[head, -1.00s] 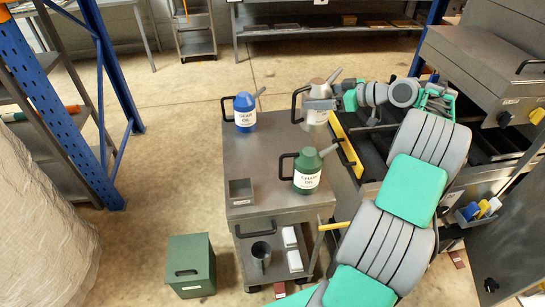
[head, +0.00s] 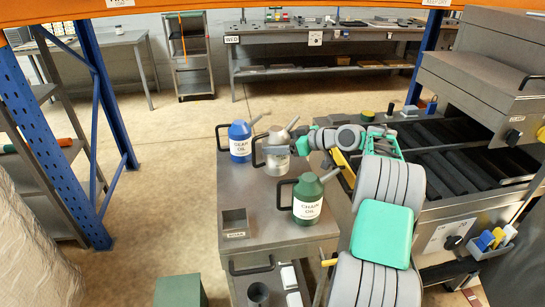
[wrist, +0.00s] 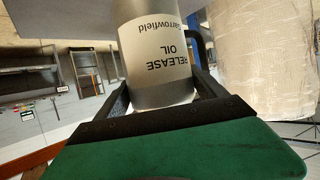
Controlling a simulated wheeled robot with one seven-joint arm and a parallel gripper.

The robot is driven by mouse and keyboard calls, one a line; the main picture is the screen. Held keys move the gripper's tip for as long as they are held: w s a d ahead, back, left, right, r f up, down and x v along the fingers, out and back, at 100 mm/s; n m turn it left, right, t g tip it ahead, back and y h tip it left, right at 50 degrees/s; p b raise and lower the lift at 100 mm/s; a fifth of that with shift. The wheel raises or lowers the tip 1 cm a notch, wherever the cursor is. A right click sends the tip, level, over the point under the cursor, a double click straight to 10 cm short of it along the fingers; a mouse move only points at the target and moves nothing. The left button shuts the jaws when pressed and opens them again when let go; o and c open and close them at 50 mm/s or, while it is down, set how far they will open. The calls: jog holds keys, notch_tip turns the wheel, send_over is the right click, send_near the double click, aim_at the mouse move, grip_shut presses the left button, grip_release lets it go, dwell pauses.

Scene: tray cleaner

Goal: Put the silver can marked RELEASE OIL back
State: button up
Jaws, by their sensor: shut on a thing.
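The silver can (head: 279,170) is upright over the top of the grey cart (head: 262,218), between the blue GEAR OIL can (head: 240,145) and the green CHAIN OIL can (head: 307,200). My gripper (head: 287,150) is shut on its body from the right side. In the wrist view, the can (wrist: 158,60) shows the words RELEASE OIL upside down, and my gripper's fingers (wrist: 162,92) stand on both sides of it. I cannot tell whether its base touches the cart top.
A grill-like machine (head: 455,160) stands right of the cart. A blue rack post (head: 50,130) is at left, and a green box (head: 180,291) stands on the floor. A workbench (head: 330,45) is far behind.

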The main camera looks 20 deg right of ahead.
jog(key=shift+w+a+f, duration=0.3)
jog(key=shift+a+f, duration=0.05)
jog(key=shift+a, duration=0.05)
jog(key=f, duration=0.2)
jog(key=w+a+f, duration=0.1)
jog(key=f, duration=0.1)
jog(key=shift+d+f, duration=0.1)
jog(key=shift+f, duration=0.1)
jog(key=shift+f, duration=0.1)
jog(key=shift+f, duration=0.15)
jog(key=o, duration=2)
jog(key=shift+s, duration=0.15)
jog(key=v, duration=0.7)
jog(key=shift+s+d+r+b, duration=0.1)
jog(key=shift+s+r+b, duration=0.1)
jog(key=shift+b, duration=0.1)
